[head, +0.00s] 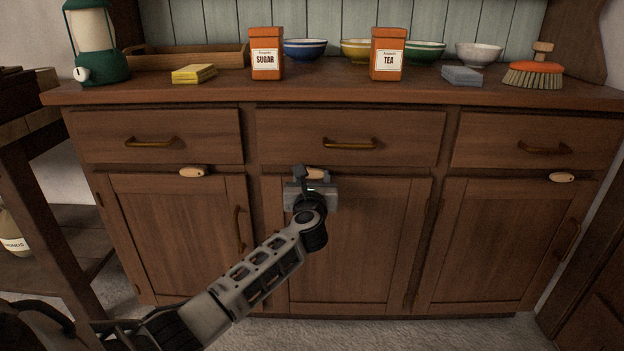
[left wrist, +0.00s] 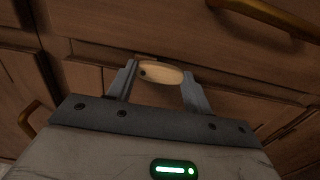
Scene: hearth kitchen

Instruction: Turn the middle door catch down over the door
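The middle door catch (head: 316,173) is a small pale wooden piece on the rail above the middle cupboard door (head: 358,240). It lies about level, along the door's top edge. In the left wrist view the catch (left wrist: 160,73) shows between the two fingers of my left gripper (left wrist: 159,80), with a dark hole near its left end. The fingers are apart, one at each end of the catch; I cannot tell whether either touches it. In the head view my left gripper (head: 315,180) hides part of the catch and the door's top. My right gripper is not in view.
Similar catches lie level above the left door (head: 193,171) and right door (head: 562,178). A brass drawer handle (head: 350,144) sits just above the middle catch. The counter (head: 330,92) holds tins, bowls, sponges, a brush, a tray and a lantern. A wooden stand (head: 50,190) is at left.

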